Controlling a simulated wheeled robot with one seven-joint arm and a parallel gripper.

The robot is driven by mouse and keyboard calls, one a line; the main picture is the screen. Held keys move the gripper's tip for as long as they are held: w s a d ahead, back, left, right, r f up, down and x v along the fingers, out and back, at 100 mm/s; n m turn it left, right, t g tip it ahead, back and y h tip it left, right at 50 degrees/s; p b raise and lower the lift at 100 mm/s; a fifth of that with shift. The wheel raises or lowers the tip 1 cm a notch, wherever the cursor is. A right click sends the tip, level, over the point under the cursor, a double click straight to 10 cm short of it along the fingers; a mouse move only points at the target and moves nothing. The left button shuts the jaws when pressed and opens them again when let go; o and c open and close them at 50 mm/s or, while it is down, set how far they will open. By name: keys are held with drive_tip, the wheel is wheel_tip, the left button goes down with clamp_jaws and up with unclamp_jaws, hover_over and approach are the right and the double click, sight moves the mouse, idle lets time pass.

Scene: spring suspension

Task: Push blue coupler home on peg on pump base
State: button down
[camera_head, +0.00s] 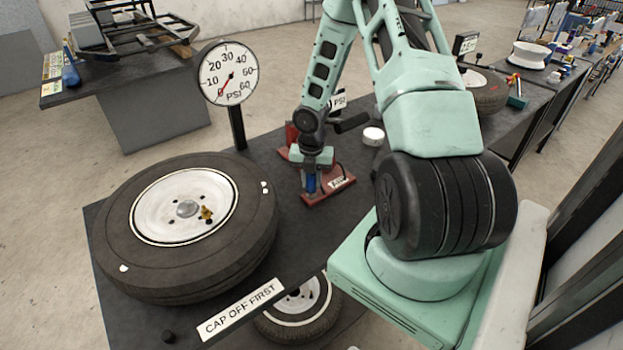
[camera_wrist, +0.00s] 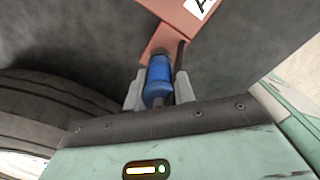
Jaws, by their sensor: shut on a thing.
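The blue coupler (camera_wrist: 158,80) is held between the two fingers of my gripper (camera_wrist: 157,92) in the wrist view. Its far end meets the edge of the red pump base (camera_wrist: 172,38); the peg itself is hidden, and I cannot tell how far on the coupler sits. In the head view my gripper (camera_head: 311,187) points down at the left end of the pump base (camera_head: 338,188), with a sliver of the blue coupler (camera_head: 311,184) between the fingers. A dark hose runs beside the coupler.
A large tyre (camera_head: 120,225) with a white rim lies left of my gripper, with a PSI gauge (camera_head: 227,74) on a post behind it. A white round lid (camera_head: 373,136) lies on the dark table. A "CAP OFF FIRST" sign (camera_head: 241,309) stands at the front edge.

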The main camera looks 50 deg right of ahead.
drive_tip(key=shift+f+b, duration=0.55)
drive_tip(key=shift+f, duration=0.35)
drive_tip(key=c, duration=1.1)
unclamp_jaws()
wheel_tip(320, 180, up, 7)
drive_tip(key=p, duration=0.7)
drive_tip(key=shift+p, duration=0.3)
drive_tip(key=shift+w+d+r, duration=0.1)
drive_tip(key=shift+w, duration=0.05)
drive_tip(key=shift+d+r, duration=0.1)
drive_tip(key=shift+f+b, duration=1.5)
drive_tip(key=shift+f, duration=0.25)
drive_tip(key=shift+a, duration=0.2)
